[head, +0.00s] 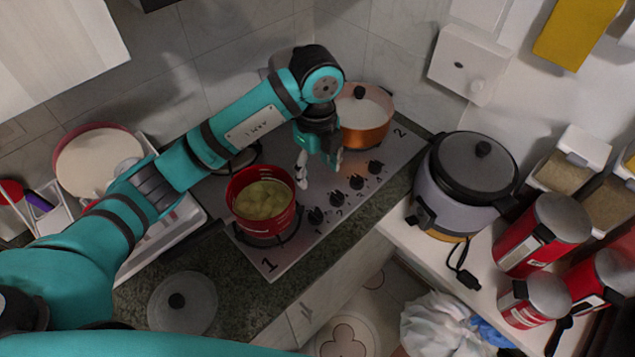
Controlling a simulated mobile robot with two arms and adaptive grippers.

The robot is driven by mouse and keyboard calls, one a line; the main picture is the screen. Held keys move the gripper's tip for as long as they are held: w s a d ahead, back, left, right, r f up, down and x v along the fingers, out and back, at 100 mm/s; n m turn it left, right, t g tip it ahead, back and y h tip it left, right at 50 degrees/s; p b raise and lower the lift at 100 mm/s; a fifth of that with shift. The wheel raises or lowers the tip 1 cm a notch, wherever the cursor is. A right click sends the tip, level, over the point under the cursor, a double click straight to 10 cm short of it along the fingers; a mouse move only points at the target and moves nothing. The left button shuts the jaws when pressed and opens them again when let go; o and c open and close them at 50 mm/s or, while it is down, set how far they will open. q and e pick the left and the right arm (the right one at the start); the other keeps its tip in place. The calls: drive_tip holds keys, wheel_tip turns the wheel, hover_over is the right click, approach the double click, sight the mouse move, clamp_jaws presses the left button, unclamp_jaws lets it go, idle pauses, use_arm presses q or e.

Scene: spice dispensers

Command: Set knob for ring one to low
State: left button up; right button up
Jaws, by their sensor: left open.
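The cooktop (290,238) has a large "1" at its near corner and a large "2" at its far right corner. Several black knobs run in a row along its right front edge. The knob nearest the "1" (315,215) appears to belong to ring one; its setting is too small to read. A red pot (262,215) with yellowish food stands on the ring near the "1". My left gripper (320,174) is open and empty above the cooktop, between the red pot and the knobs, pointing down. It appears apart from the knobs. My right gripper is out of view.
A copper pot (367,128) stands close behind my left gripper. A pot lid (183,303) lies on the dark counter at the near left. A rice cooker (462,180) and red canisters (542,233) stand to the right. Air above the knobs looks clear.

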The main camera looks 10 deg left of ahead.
use_arm(q)
hover_over(317, 214)
wheel_tip(317, 214, down, 5)
wheel_tip(317, 214, down, 11)
drive_tip(key=shift+s+r+p, duration=0.1)
drive_tip(key=shift+r+p, duration=0.05)
drive_tip(key=shift+p, duration=0.7)
drive_tip(key=shift+f, duration=0.6)
drive_tip(key=c, duration=1.1)
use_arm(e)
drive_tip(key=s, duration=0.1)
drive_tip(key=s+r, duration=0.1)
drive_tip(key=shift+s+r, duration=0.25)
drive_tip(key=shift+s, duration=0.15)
